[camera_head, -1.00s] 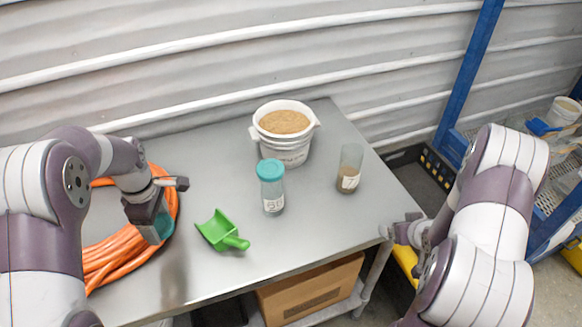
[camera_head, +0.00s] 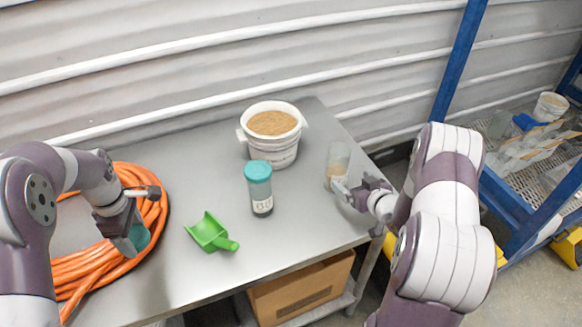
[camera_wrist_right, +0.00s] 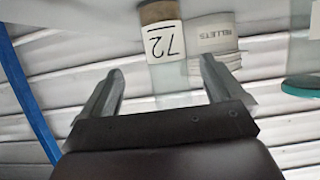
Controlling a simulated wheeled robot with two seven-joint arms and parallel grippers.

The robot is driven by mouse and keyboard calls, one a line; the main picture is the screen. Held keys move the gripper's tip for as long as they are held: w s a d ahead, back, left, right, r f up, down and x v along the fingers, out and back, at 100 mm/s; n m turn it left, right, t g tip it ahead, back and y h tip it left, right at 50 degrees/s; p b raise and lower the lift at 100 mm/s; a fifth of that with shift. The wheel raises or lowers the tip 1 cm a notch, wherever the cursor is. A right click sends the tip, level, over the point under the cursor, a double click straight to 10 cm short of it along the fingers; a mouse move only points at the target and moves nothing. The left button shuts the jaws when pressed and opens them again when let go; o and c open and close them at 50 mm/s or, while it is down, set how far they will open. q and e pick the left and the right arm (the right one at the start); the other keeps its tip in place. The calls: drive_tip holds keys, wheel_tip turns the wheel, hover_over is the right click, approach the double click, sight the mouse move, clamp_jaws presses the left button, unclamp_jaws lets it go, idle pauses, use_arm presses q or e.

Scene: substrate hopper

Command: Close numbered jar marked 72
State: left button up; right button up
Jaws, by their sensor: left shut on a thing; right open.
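The open clear jar (camera_head: 338,158) stands upright at the right of the table, with brown material low inside. In the right wrist view the jar (camera_wrist_right: 163,42) shows its label 72, upside down, ahead of the fingers. My right gripper (camera_head: 350,186) is open and empty, close in front of the jar; its fingers also show in the wrist view (camera_wrist_right: 160,88). I cannot tell whether they touch it. My left gripper (camera_head: 130,236) is shut on a teal lid (camera_head: 139,238), above the table by the orange hose.
A teal-lidded jar (camera_head: 260,188) stands mid-table. A white bucket (camera_head: 271,150) of pellets is behind it. A green scoop (camera_head: 210,232) lies in front. The orange hose (camera_head: 75,272) coils at left. A blue rack post (camera_head: 455,75) rises beyond the table's right edge.

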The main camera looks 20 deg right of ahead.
sight(344, 175)
use_arm(q)
drive_tip(key=shift+w+r, duration=0.1)
drive_tip(key=shift+r, duration=0.15)
use_arm(e)
drive_tip(key=x, duration=0.3)
drive_tip(key=shift+w+f, duration=0.1)
drive_tip(key=shift+w, duration=0.05)
use_arm(q)
drive_tip(key=shift+r+p, duration=0.15)
drive_tip(key=shift+p, duration=0.15)
use_arm(e)
drive_tip(key=shift+w+a, duration=0.1)
use_arm(q)
drive_tip(key=shift+r+p, duration=0.8)
use_arm(e)
drive_tip(key=x, duration=0.4)
drive_tip(key=shift+w+a, duration=0.35)
drive_tip(key=shift+w, duration=0.15)
drive_tip(key=c, duration=1.3)
